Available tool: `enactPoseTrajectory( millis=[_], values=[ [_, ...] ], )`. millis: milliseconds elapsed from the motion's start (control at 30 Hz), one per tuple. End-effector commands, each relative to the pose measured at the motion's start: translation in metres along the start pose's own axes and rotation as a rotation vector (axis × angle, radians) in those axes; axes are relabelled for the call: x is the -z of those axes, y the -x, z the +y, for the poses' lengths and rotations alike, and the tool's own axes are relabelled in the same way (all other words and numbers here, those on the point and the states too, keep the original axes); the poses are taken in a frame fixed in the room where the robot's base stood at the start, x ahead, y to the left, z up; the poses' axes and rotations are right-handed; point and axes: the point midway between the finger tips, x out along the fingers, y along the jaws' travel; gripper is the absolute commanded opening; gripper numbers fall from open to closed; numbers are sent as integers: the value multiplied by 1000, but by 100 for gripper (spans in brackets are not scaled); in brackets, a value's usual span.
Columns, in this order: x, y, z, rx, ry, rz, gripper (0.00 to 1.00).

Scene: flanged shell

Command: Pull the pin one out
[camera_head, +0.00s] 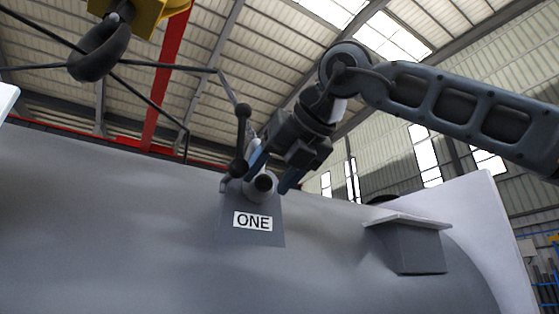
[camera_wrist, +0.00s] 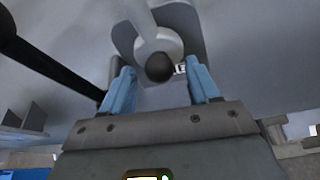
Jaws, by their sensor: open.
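Pin one (camera_head: 262,186) is a grey, rounded piece with a dark end. It sits at a grey bracket (camera_head: 232,228) on top of the large grey shell, above the white label "ONE" (camera_head: 253,221). In the wrist view the pin (camera_wrist: 159,66) is seen end-on, its dark tip toward me. My gripper (camera_head: 275,172) is open, with its blue fingers to either side of the pin's end. In the wrist view my gripper (camera_wrist: 161,88) has a gap between each finger and the pin. Whether the fingertips reach past the dark tip is hard to tell.
A dark rod with round knobs (camera_head: 241,140) rises just left of my gripper; a dark rod (camera_wrist: 45,70) also shows at left in the wrist view. A dark hook (camera_head: 100,48) hangs at upper left, with thin dark lines. A grey block (camera_head: 410,245) protrudes at right.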

Motion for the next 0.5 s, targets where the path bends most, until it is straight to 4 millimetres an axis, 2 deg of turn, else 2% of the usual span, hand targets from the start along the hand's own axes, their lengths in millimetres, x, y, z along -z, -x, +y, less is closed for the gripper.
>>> enactPoseTrajectory(
  millis=[233,500],
  values=[
    [0,-1,0,0,0,0,61],
    [0,-1,0,0,0,0,36]
  ],
)
